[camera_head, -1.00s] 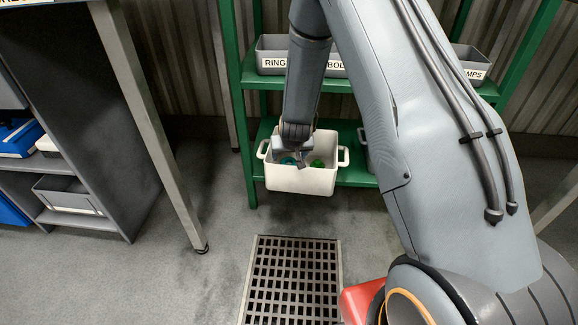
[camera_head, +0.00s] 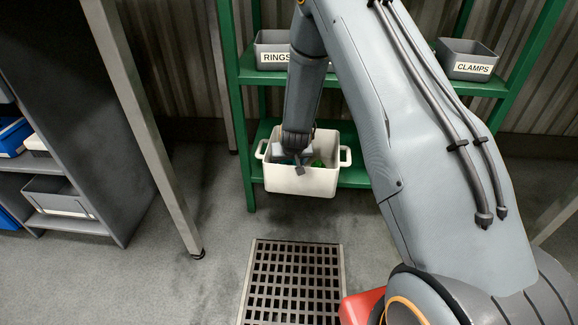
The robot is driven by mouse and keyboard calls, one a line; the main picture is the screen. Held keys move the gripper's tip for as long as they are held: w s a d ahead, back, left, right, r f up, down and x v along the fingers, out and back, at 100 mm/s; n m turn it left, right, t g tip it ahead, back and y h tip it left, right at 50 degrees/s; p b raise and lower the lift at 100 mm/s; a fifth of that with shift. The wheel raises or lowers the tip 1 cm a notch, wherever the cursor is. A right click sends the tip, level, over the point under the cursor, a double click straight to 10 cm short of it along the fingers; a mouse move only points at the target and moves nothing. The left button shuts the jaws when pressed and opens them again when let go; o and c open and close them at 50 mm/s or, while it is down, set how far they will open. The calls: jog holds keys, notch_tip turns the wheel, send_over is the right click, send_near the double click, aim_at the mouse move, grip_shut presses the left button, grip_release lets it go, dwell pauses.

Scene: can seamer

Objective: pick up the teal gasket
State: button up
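A white two-handled bin (camera_head: 302,183) sits on the lower shelf of the green rack, at its front. My gripper (camera_head: 300,168) points down into the bin's opening and covers much of its inside. A green thing (camera_head: 318,163) shows in the bin to the right of my gripper. A small bit of teal shows beside the gripper's left side, mostly hidden, so I cannot tell its shape or whether the fingers touch it. The fingers are too small and covered to tell if they are open or shut.
Grey boxes labelled RINGS (camera_head: 272,50) and CLAMPS (camera_head: 468,60) stand on the upper shelf of the green rack (camera_head: 240,120). A table leg (camera_head: 150,130) stands to the left. A floor grate (camera_head: 292,285) lies in front.

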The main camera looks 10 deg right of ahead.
jog(key=c, duration=1)
jog(key=shift+r, duration=0.1)
